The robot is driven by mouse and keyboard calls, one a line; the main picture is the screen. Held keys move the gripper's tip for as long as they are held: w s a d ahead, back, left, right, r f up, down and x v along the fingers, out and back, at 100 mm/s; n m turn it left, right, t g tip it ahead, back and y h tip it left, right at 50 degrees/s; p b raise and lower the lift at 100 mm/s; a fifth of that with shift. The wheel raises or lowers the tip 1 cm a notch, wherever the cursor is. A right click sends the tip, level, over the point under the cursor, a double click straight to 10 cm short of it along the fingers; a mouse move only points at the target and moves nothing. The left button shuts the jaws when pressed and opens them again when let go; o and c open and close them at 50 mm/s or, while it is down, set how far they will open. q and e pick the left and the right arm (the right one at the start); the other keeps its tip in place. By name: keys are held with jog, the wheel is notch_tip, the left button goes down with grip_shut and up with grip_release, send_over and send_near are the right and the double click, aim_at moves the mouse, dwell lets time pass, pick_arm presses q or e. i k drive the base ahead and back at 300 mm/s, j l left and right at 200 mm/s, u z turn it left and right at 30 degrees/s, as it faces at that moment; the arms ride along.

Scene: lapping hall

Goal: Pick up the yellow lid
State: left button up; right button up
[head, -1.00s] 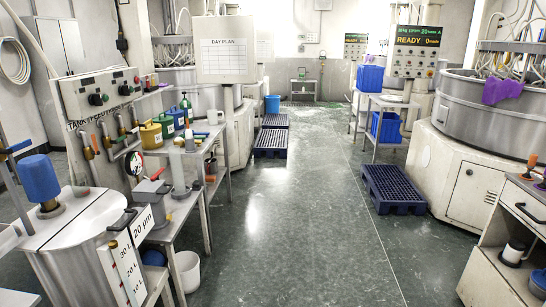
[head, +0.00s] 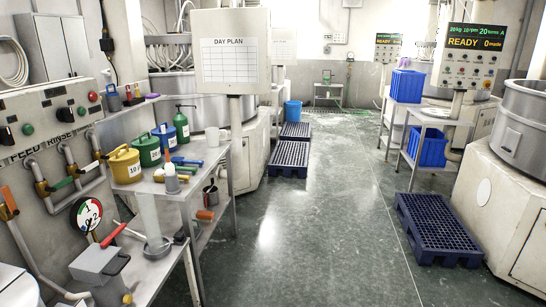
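A yellow round container (head: 125,168), marked with a number, stands at the near left end of the bench top. Its yellow top with a raised handle looks like the yellow lid (head: 122,153); I cannot tell if it is a separate piece. A green container (head: 149,152) and blue containers (head: 168,140) of similar shape stand in a row behind it. Neither of my grippers is in view.
A grey bench (head: 185,187) at left carries a green spray bottle (head: 180,128) and a white cup (head: 212,137). A valve panel (head: 60,130) is left of it. Blue pallets (head: 437,228) lie at right. The middle floor aisle is clear.

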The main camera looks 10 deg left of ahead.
aim_at(126, 155)
jog(key=i+u, duration=0.15)
jog(key=i, duration=0.3)
jog(key=i+l+u, duration=0.15)
jog(key=i, duration=0.3)
jog(key=i+u, duration=0.15)
jog(key=i, duration=0.3)
jog(key=i+l+u, duration=0.15)
jog(key=i, duration=0.25)
jog(key=i+l, duration=0.05)
jog(key=l, duration=0.05)
